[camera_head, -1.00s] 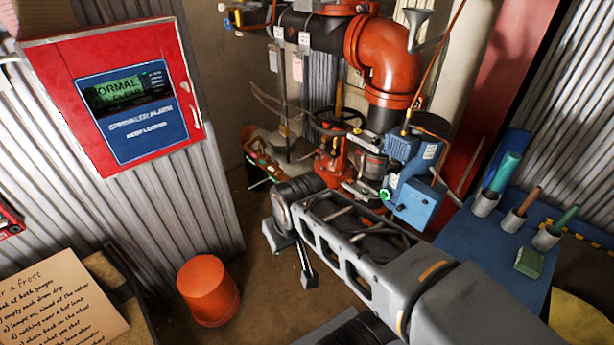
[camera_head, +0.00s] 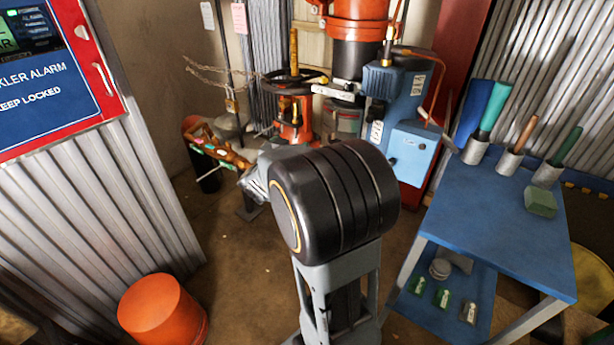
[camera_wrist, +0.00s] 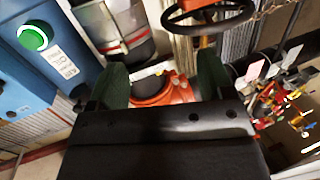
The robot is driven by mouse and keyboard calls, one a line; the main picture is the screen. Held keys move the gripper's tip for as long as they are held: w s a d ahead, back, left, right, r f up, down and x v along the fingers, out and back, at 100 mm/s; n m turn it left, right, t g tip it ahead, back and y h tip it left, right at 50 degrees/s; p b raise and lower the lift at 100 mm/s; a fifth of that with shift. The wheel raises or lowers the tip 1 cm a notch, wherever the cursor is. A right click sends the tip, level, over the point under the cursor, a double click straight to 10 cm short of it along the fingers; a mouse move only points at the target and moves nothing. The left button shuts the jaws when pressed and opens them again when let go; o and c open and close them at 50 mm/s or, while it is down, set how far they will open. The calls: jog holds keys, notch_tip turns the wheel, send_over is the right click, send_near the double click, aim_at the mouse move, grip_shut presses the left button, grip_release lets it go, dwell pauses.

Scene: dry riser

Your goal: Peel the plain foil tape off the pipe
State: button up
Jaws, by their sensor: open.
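My gripper (camera_wrist: 162,76) shows in the wrist view as two dark green fingers, spread apart with nothing held between them. An orange-red pipe fitting (camera_wrist: 160,92) lies beyond the gap. A grey cylinder with a red band (camera_wrist: 122,30) stands above and left of the fingers. It also shows in the head view (camera_head: 347,122), below the large orange pipe (camera_head: 360,12). I cannot make out the plain foil tape for certain in either view. In the head view my arm hides my fingers and part of the pipework.
A blue box with a green button (camera_wrist: 34,37) is close on the left in the wrist view. A dark handwheel (camera_wrist: 208,12) is above the gripper. In the head view, a blue table (camera_head: 490,225) stands right and an orange bucket (camera_head: 163,310) lower left.

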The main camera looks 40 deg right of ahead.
jog(key=s+d+f+m+g+h+b, duration=0.2)
jog(key=s+d+f+g+h, duration=0.1)
jog(key=d+g, duration=0.1)
jog(key=x, duration=0.4)
jog(key=b+x, duration=0.1)
jog(key=x, duration=0.8)
jog(key=shift+s+d+f+b, duration=0.1)
jog(key=shift+s+f+b, duration=0.15)
jog(key=shift+f+b, duration=0.05)
jog(key=shift+c, duration=0.2)
grip_shut()
dwell(0.6)
jog(key=shift+a, duration=1.05)
jog(key=p, duration=0.2)
send_near(333, 136)
jog(key=shift+a+r, duration=0.15)
jog(key=shift+a, duration=0.35)
